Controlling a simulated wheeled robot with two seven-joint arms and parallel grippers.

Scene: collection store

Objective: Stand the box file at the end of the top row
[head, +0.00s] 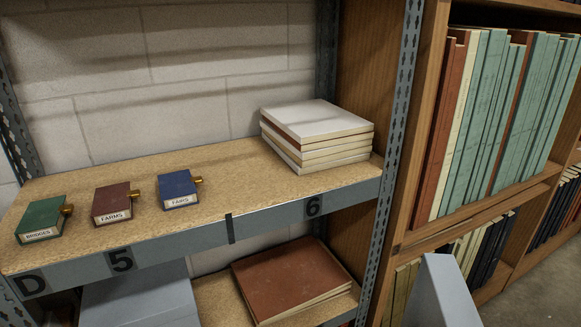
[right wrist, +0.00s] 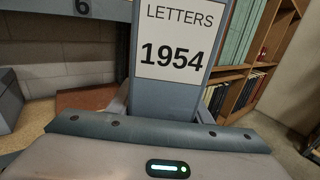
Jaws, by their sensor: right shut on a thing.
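The grey box file, labelled LETTERS 1954 (right wrist: 175,95), stands nearly upright in the right wrist view, held in my right gripper (right wrist: 165,112). The gripper is shut on its lower part. In the head view a plain grey face of what looks like the same file (head: 438,292) shows at the bottom right, in front of the wooden bookcase (head: 403,190). The upper row of red, cream and green volumes (head: 500,115) stands in that bookcase. In the right wrist view some green volumes (right wrist: 238,32) show, with an open stretch of shelf to their right. My left gripper is out of view.
A metal-edged shelf (head: 250,215) holds green, maroon and blue small boxes (head: 177,188) and a stack of pale books (head: 315,135). Below lie a brown book (head: 290,275) and a grey box (head: 140,300). A metal upright (head: 400,110) stands beside the bookcase.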

